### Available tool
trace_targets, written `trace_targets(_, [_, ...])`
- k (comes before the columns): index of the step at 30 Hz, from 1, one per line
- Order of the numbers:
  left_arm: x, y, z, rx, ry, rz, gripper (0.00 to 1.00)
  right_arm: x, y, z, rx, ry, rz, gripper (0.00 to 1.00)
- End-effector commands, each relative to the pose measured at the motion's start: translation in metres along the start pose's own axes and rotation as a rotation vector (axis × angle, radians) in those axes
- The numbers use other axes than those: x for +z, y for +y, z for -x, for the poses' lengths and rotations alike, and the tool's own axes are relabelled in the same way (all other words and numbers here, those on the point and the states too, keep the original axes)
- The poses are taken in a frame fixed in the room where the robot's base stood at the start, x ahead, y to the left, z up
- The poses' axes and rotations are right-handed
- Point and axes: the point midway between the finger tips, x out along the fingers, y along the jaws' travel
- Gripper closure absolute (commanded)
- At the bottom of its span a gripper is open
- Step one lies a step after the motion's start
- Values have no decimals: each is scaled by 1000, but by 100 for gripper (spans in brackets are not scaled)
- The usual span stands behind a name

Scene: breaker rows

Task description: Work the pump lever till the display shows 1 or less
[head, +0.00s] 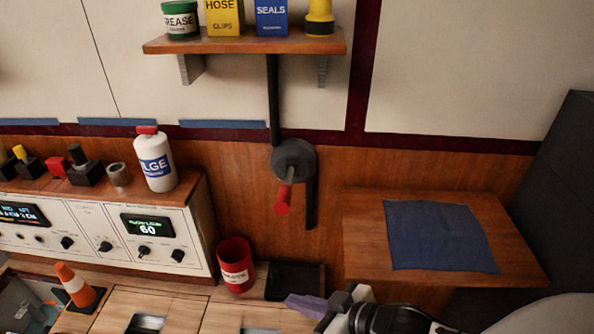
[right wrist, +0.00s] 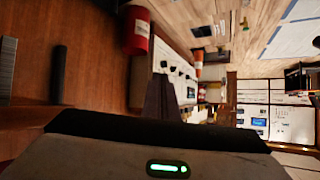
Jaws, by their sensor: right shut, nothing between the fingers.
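The pump lever has a round grey hub (head: 293,160) on the wooden wall panel and a red grip (head: 283,199) that hangs downward and sticks out. The display (head: 148,227) on the white console reads 60. My right gripper (head: 300,306) is low and in front of the wall, below the lever and clear of it. Its fingers are shut with nothing between them; they also show in the right wrist view (right wrist: 163,98). I cannot make out the lever in the right wrist view. My left gripper is not in view.
A red can (head: 235,265) and a black tray (head: 295,281) stand below the lever. A shelf (head: 245,42) with containers is above it. A side table (head: 365,240) with a blue cloth (head: 438,236) is right. A white bottle (head: 155,160) stands on the console, left.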

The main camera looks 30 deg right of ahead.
Motion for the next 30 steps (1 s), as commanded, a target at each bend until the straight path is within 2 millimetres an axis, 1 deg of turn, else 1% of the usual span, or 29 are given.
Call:
trace_targets(1, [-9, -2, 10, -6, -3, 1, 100, -34, 7, 10, -20, 25, 23, 100])
trace_targets(3, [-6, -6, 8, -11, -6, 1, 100, -51, 17, 12, -61, 77, 21, 100])
trace_targets(5, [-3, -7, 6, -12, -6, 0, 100, -59, 25, 12, -105, 133, 9, 100])
trace_targets(8, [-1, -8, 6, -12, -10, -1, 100, -82, 40, 21, -182, 226, -5, 100])
trace_targets(11, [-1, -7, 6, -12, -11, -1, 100, -108, 58, 36, -266, 313, -19, 100])
trace_targets(15, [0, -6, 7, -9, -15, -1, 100, -148, 82, 66, -387, 418, -34, 100])
trace_targets(18, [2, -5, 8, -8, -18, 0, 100, -175, 96, 90, -466, 476, -39, 100])
trace_targets(21, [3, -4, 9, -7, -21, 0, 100, -195, 106, 111, -529, 518, -40, 100])
trace_targets(24, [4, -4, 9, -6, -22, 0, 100, -208, 112, 125, -572, 544, -39, 100])
trace_targets(27, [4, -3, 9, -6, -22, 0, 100, -215, 114, 133, -596, 558, -41, 100])
trace_targets(30, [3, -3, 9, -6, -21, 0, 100, -217, 114, 135, -601, 561, -41, 100])
